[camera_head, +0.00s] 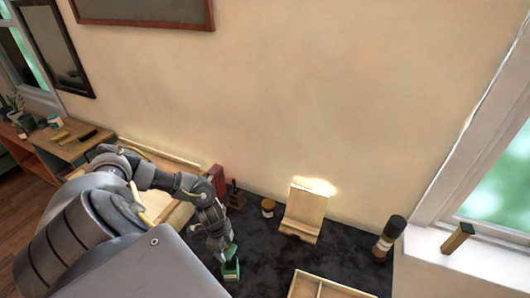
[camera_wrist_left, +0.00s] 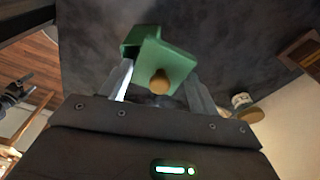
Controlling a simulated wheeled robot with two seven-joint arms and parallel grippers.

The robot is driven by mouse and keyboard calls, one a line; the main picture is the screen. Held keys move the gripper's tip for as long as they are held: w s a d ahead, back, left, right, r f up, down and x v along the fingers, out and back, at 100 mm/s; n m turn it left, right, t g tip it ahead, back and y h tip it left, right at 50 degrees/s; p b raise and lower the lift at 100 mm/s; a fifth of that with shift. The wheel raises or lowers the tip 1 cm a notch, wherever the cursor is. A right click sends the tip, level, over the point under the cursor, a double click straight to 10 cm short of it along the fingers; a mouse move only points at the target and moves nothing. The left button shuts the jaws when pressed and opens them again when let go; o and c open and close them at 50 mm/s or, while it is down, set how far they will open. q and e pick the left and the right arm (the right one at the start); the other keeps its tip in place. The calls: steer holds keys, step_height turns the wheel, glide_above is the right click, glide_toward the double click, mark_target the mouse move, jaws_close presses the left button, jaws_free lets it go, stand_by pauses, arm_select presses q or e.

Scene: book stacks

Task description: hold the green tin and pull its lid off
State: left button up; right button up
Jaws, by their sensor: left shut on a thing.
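The green tin (camera_head: 231,265) is near the front left of the dark table top (camera_head: 262,270). My left gripper (camera_head: 224,252) comes down onto it from above. In the left wrist view the tin (camera_wrist_left: 178,62) has a flat green top, the lid, with a round tan knob (camera_wrist_left: 160,83). Another green part shows behind it at the upper left, at a different angle. My left gripper's fingers (camera_wrist_left: 160,90) are on either side of the green piece, shut on it. Whether they grip the lid or the body is unclear. My right gripper is not seen.
A wooden stand (camera_head: 303,214) and a small brown jar (camera_head: 268,207) stand toward the wall. A dark cylinder (camera_head: 388,238) stands at the right. A shallow wooden tray (camera_head: 322,284) lies at the front. Dark surface is free between the tin and the stand.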

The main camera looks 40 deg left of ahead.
arm_select(q)
steer(key=w+d+f+b, duration=0.2)
steer(key=w+f+b, duration=0.1)
steer(key=w, duration=0.2)
steer(key=b, duration=0.6)
glide_above(256, 255)
steer(key=s, duration=0.1)
steer(key=f, duration=0.3)
steer(key=a+f, duration=0.1)
steer(key=shift+s+f, duration=0.15)
steer(key=shift+f, duration=0.25)
steer(key=shift+d+f+b, duration=0.1)
steer(key=shift+b, duration=0.25)
steer(key=shift+w, duration=0.2)
steer(key=shift+w+d, duration=0.1)
steer(key=shift+f, duration=0.2)
steer(key=f+b, duration=0.3)
steer(key=b, duration=0.2)
steer(key=shift+w+d+f, duration=0.1)
steer(key=shift+w+f, duration=0.3)
steer(key=shift+r, duration=0.1)
steer(key=shift+s, duration=0.1)
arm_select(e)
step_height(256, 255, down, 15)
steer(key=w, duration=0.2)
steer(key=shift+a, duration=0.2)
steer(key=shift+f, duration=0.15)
